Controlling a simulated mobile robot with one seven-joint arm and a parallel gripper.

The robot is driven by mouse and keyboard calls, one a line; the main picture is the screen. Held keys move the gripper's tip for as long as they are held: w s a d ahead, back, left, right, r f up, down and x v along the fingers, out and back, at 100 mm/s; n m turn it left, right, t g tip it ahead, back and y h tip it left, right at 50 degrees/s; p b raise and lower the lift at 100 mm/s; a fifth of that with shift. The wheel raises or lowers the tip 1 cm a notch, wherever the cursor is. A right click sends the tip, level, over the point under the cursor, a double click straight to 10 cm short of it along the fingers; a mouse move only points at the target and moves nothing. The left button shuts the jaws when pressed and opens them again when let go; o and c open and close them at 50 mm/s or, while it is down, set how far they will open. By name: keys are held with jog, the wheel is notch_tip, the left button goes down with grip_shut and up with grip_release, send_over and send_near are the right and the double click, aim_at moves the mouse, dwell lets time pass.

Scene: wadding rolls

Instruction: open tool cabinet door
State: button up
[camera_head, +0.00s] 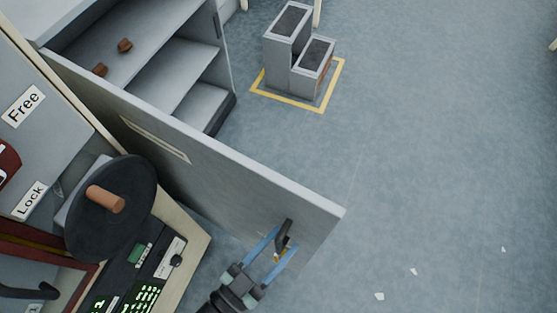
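The grey tool cabinet (165,60) stands at the upper left, with its shelves showing. Its door (215,170) is swung wide open, reaching from the left out to the middle of the picture. A dark handle (285,232) sits on the door's near face, close to its free edge. My gripper (275,250) is at this handle, its two blue fingers spread apart with a gap between them. The handle's upper part shows just beyond the fingertips; whether they touch it is not clear.
A machine panel with a black handwheel (85,225) and a lit keypad (130,290) stands close on the left. A grey step block (300,55) stands inside a yellow floor outline. Two brown pieces lie on a shelf. The floor (440,160) at right is mostly free, with small white scraps.

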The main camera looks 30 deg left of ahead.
jog(key=b+v, duration=0.1)
jog(key=v, duration=1.2)
dwell(0.4)
